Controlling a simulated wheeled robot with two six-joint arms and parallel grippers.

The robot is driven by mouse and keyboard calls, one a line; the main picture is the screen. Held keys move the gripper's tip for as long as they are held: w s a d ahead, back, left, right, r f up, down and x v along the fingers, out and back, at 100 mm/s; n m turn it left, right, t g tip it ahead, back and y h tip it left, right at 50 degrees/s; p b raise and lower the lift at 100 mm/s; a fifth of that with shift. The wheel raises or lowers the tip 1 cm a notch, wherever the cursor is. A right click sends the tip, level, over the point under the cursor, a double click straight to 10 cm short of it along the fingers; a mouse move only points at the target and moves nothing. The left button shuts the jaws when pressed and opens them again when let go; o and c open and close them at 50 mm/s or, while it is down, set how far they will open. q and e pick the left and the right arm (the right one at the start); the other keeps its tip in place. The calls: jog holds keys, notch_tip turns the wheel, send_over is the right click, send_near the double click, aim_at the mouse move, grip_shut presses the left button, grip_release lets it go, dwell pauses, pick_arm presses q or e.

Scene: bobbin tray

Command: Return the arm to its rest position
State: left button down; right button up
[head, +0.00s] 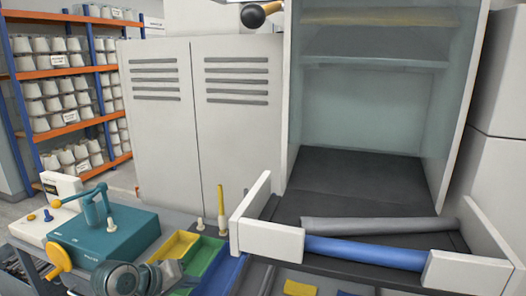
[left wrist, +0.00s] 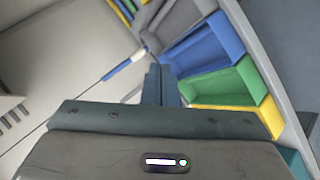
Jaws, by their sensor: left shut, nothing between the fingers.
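My left gripper (head: 172,274) is low at the left of the head view, beside the coloured bins and in front of the teal machine. In the left wrist view its two dark fingers (left wrist: 160,86) lie together, shut with nothing between them. They point toward the blue bin (left wrist: 208,48). My left arm's grey joint shows at the bottom left of the head view. My right gripper is not in view.
Yellow (head: 174,246), green (head: 207,258) and blue bins stand close to my left gripper. The teal machine (head: 105,238) is at left. An open cabinet (head: 360,110) has a pulled-out tray with a grey roll (head: 380,226) and a blue roll (head: 365,252). Bobbin shelves (head: 65,72) stand behind.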

pick_arm(q)
jog(key=s+a+f+m+g+y, duration=0.2)
jog(key=s+a+f+y, duration=0.2)
jog(key=s+f, duration=0.95)
jog(key=s+a+f+m+g+y, duration=0.1)
jog(key=s+a+f+m+y, duration=0.15)
jog(key=s, duration=0.75)
jog(key=s+a+f+m+g+y, duration=0.1)
jog(key=s+a+f+y, duration=0.15)
jog(key=s, duration=0.65)
jog(key=a+f+g+h, duration=0.1)
jog(key=a+f+g, duration=0.15)
jog(key=f, duration=2.85)
jog(key=s+a+f+n, duration=0.1)
jog(key=s+a+f, duration=0.1)
jog(key=s+f, duration=1.6)
jog(key=shift+s+f, duration=0.15)
jog(key=shift+s, duration=0.2)
